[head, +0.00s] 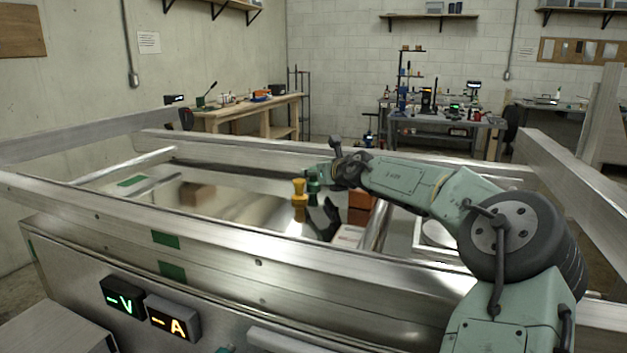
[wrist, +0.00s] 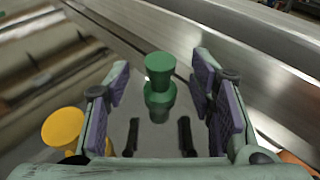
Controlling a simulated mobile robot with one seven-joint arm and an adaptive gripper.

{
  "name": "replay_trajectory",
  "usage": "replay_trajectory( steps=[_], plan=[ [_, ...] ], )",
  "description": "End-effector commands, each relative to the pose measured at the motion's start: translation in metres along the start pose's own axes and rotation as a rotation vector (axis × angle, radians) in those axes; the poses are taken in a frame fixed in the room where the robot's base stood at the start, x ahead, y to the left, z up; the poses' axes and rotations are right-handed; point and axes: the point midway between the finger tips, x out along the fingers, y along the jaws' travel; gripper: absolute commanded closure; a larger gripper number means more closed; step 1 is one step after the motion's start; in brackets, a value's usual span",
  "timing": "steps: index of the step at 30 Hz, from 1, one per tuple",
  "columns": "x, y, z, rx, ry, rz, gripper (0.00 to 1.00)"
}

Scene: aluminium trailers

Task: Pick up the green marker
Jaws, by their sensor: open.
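The green marker (wrist: 160,88) is a dark green, knobbed peg with a flared top. In the wrist view it stands between the two spread fingers of my gripper (wrist: 161,82), with space on both sides. My gripper is open and holds nothing. In the head view the green marker (head: 313,183) shows just behind a yellow marker (head: 299,193), at the end of my arm. My gripper's dark fingers (head: 331,214) hang down to its right. The marker's lower end is hidden in the head view.
The yellow marker (wrist: 62,128) is close outside the left finger in the wrist view. Metal trailer rails (head: 160,215) run in front of and behind the markers. Workbenches (head: 250,108) stand far behind.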

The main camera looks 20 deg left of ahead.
Motion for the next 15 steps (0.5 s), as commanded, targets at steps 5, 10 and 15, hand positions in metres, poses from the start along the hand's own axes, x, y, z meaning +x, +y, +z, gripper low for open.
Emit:
replay_trajectory(
  steps=[5, 10, 15],
  plan=[
    [0.019, 0.000, 0.000, 0.001, 0.000, 0.000, 0.50],
    [0.021, 0.000, 0.000, 0.000, 0.000, 0.000, 0.50],
    [0.021, 0.000, 0.000, 0.000, 0.000, 0.000, 0.54]
  ],
)
